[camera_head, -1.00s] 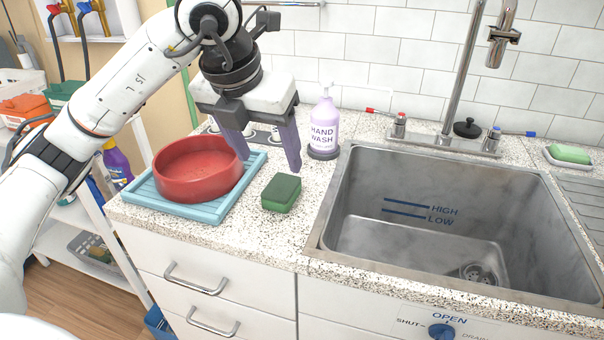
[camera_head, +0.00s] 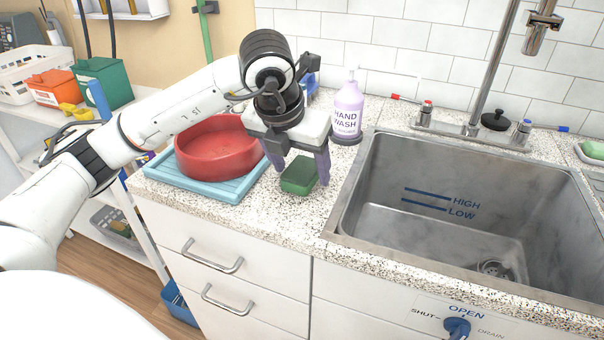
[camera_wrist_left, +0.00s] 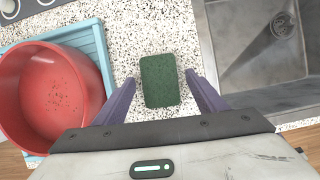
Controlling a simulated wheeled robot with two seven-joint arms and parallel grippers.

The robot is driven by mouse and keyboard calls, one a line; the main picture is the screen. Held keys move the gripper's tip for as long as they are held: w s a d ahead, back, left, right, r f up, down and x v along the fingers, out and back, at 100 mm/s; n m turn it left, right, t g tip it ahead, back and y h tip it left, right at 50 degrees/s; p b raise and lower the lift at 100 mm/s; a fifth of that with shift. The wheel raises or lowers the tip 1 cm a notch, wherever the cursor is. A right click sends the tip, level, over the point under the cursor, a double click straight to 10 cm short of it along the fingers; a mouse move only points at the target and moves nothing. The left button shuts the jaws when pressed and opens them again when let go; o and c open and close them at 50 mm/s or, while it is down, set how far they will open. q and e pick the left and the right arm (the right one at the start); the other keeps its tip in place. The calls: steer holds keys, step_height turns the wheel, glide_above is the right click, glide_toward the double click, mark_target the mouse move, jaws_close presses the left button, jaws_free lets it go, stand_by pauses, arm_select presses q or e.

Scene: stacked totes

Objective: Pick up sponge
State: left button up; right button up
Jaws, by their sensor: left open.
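The green sponge (camera_head: 299,176) lies flat on the speckled counter, between the red bowl and the sink. It also shows in the left wrist view (camera_wrist_left: 160,81), between and slightly ahead of the purple fingers. My left gripper (camera_head: 298,172) is open and empty, pointing down over the sponge, with one finger to each side of it. In the left wrist view the fingers (camera_wrist_left: 163,88) stand apart from the sponge, with a gap on both sides. The right gripper is in neither view.
A red bowl (camera_head: 219,150) sits on a blue tray (camera_head: 228,188) left of the sponge. The steel sink (camera_head: 345,205) opens to the right. A hand wash bottle (camera_head: 347,108) stands behind. A green soap bar (camera_head: 594,150) lies at the far right.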

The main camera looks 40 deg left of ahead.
mark_target(301, 171)
arm_select(q)
steer(key=c, duration=1.1)
step_height(301, 171, up, 10)
steer(key=shift+r+p, duration=0.1)
steer(key=shift+p, duration=0.2)
steer(key=shift+o, duration=0.5)
steer(key=shift+d, duration=0.1)
steer(key=shift+c, duration=0.2)
